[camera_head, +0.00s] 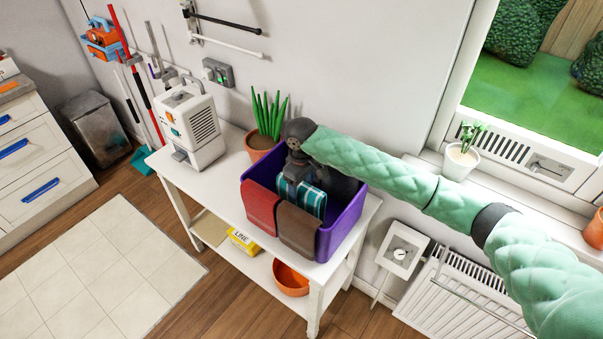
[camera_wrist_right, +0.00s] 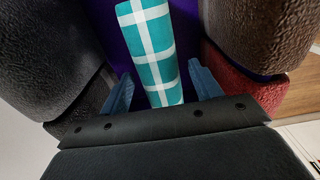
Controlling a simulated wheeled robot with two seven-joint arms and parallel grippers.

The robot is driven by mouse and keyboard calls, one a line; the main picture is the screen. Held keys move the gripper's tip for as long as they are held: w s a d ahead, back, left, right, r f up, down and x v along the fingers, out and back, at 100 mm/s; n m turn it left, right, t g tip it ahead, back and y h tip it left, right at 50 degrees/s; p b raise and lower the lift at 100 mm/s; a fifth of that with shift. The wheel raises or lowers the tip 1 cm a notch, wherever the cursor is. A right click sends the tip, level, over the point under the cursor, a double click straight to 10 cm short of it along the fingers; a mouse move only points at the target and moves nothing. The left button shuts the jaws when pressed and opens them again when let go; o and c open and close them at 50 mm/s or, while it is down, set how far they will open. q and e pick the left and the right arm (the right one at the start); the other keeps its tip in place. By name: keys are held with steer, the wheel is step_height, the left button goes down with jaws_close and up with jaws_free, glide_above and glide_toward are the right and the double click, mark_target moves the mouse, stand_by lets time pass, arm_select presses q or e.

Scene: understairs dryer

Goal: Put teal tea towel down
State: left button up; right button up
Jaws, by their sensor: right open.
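The teal tea towel (camera_head: 315,203) has a white check and lies inside the purple bin (camera_head: 348,218) on the white table. It also shows in the right wrist view (camera_wrist_right: 150,45), running between my two fingers. My right gripper (camera_head: 293,188) reaches down into the bin from above, at the towel. In the right wrist view its fingers (camera_wrist_right: 162,88) are apart, with a gap visible on each side of the towel. The towel's lower end is hidden behind the gripper body in that view. My left gripper is not in view.
A red cloth (camera_head: 260,207) and a brown cloth (camera_head: 298,230) hang over the bin's front rim. A potted plant (camera_head: 265,125) and a white appliance (camera_head: 190,125) stand left of the bin. The white table's (camera_head: 205,185) front left top is clear.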

step_height(320, 180, up, 6)
steer(key=shift+r+b, duration=0.1)
steer(key=shift+b, duration=0.95)
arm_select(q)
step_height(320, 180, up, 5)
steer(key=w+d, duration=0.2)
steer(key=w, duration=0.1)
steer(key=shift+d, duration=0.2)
arm_select(e)
steer(key=shift+r, duration=0.75)
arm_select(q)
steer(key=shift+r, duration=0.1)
